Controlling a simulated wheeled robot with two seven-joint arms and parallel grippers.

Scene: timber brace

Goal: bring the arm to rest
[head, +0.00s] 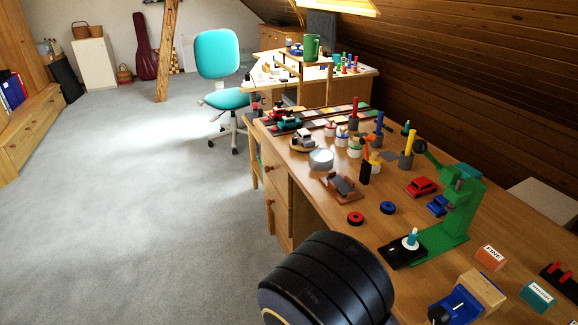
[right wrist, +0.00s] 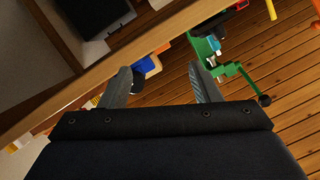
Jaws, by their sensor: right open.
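My right gripper (right wrist: 160,70) is open in the right wrist view, its two grey fingers apart with nothing seen held between them. It is tilted relative to the wooden desk (right wrist: 172,85), which shows beyond the fingers. In the head view a black rounded link of my own arm (head: 325,283) covers the near left edge of the desk (head: 300,192). My right gripper is not visible in the head view. My left gripper shows in neither view.
A green stand (head: 460,205), a black base with a white-and-teal peg (head: 410,243), a wood-and-blue block tool (head: 468,300), labelled orange (head: 491,257) and teal (head: 537,296) blocks, and a red toy car (head: 421,187) crowd the desk. Open carpet (head: 130,190) lies left.

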